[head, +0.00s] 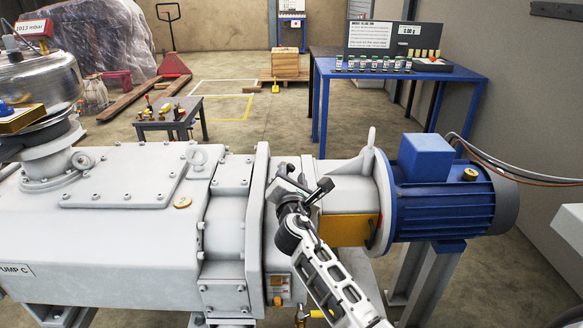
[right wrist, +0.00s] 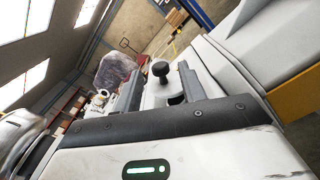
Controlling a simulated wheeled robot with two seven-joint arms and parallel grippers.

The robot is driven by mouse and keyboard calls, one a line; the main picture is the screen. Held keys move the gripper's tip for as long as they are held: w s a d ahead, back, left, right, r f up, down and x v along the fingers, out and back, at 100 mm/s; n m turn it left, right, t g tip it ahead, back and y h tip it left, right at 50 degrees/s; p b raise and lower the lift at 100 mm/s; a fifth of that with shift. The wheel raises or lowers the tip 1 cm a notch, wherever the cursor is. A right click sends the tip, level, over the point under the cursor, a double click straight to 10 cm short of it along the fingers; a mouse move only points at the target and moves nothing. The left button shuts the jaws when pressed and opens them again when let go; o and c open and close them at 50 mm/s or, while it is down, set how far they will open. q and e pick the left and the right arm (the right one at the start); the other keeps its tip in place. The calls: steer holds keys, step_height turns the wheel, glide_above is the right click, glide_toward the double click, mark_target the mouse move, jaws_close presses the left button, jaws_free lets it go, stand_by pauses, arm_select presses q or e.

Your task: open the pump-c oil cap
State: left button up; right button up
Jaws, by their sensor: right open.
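Pump C (head: 130,235) is a large light-grey machine across the front of the head view, with its name label (head: 15,269) at lower left. My right gripper (head: 304,184) is over the pump's right part, left of the blue motor. In the right wrist view, its two dark fingers (right wrist: 160,88) stand apart. A black round-topped knob on a stem, which looks like the oil cap (right wrist: 160,69), shows between them; whether they touch it I cannot tell. A dark recess (right wrist: 177,99) lies just below it. In the head view my gripper hides that spot. My left gripper is out of view.
The blue motor (head: 445,200) and a grey lifting fin (head: 369,150) stand right of my gripper. A brass plug (head: 182,202) sits on the pump top. Behind are a blue table (head: 462,78) with small bottles and a low dark table (head: 157,126).

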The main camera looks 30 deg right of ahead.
mark_target(292, 169)
steer(key=shift+x, duration=2.15)
jaws_close()
steer(key=shift+b, duration=0.3)
